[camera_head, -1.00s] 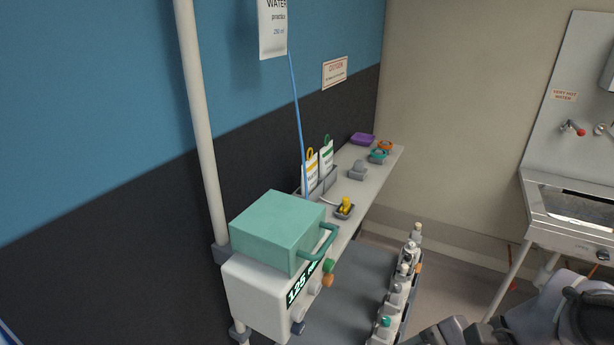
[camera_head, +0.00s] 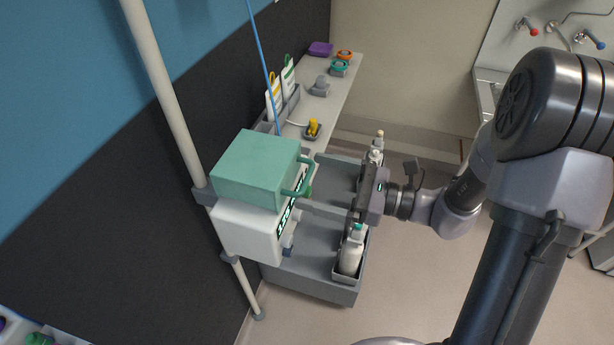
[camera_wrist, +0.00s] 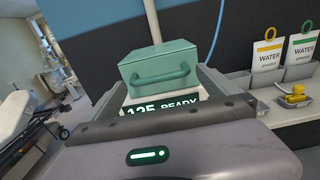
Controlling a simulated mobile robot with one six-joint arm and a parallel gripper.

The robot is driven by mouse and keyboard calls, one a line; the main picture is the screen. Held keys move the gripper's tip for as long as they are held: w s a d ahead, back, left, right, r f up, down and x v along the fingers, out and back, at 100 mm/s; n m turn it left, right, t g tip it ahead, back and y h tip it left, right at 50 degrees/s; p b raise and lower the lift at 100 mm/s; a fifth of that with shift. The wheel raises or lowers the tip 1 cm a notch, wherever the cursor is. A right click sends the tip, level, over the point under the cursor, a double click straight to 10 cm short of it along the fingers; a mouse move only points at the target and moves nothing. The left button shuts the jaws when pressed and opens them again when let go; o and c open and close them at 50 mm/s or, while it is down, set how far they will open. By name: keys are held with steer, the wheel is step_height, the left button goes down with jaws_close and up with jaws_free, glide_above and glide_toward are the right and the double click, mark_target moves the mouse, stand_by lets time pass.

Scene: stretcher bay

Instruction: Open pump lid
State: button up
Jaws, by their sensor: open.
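The pump has a white body (camera_head: 238,230) on a pole, under a green box-shaped lid (camera_head: 252,165) that sits flat on it, closed. The lid's green loop handle (camera_head: 306,182) faces my gripper (camera_head: 314,183), which comes in from the right, open and empty. In the wrist view, the lid (camera_wrist: 158,62) and handle (camera_wrist: 160,77) are ahead, with a finger of my gripper (camera_wrist: 160,92) on either side below the handle. Whether the fingers reach around the handle is unclear. The lit display (camera_wrist: 160,106) is partly hidden by my gripper.
The pole (camera_head: 165,95) stands left of the pump against the wall. A blue tube (camera_head: 262,65) hangs behind the lid. A shelf (camera_head: 345,85) with water pouches (camera_head: 288,80) and a yellow item (camera_head: 313,128) lies behind. Bottles (camera_head: 352,250) stand in a rack below my gripper.

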mark_target(269, 172)
steer(key=shift+x, duration=1.35)
